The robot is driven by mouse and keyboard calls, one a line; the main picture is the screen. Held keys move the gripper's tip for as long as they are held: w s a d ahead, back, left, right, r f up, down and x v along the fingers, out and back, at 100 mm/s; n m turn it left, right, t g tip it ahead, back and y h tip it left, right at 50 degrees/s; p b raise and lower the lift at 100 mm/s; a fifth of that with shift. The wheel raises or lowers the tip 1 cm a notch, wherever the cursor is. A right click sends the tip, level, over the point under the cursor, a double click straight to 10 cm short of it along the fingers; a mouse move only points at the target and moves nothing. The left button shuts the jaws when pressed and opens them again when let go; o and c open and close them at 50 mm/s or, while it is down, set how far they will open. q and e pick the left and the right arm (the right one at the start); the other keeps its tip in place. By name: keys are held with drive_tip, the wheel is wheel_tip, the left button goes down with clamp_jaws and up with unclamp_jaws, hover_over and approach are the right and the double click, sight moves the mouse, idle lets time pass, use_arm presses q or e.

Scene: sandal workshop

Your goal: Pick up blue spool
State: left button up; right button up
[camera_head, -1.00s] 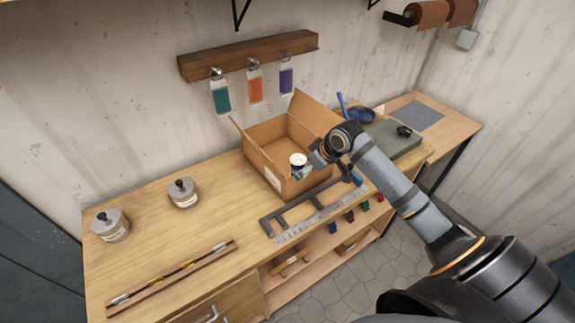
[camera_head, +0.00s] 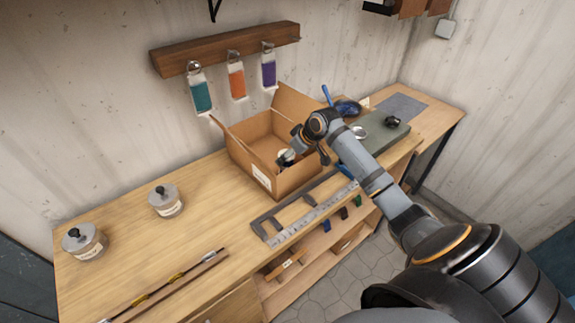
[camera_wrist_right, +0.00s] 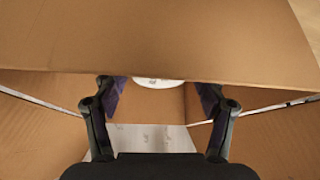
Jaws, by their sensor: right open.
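The open cardboard box (camera_head: 262,174) stands on the workbench with its flaps up. A spool with a pale round top (camera_head: 286,154) is inside it, partly hidden by my right gripper; its blue does not show clearly now. My right gripper (camera_head: 284,162) reaches into the box at the spool. In the wrist view its fingers (camera_wrist_right: 158,92) are spread apart, with the white disc of the spool (camera_wrist_right: 157,83) beyond and between them. A cardboard flap (camera_wrist_right: 160,35) covers the upper part of that view and hides part of the disc. My left gripper is out of view.
A dark metal frame (camera_head: 262,226) and a ruler (camera_head: 312,216) lie in front of the box. Two lidded jars (camera_head: 165,201) stand at the left. A green mat (camera_head: 378,140) lies at the right.

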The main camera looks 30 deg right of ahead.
drive_tip(key=shift+f, duration=0.15)
drive_tip(key=p+x, duration=0.1)
drive_tip(key=x, duration=0.4)
drive_tip(key=shift+a+f+p, duration=0.1)
drive_tip(key=shift+p, duration=0.2)
drive_tip(key=shift+s, duration=0.15)
drive_tip(key=c, duration=1.2)
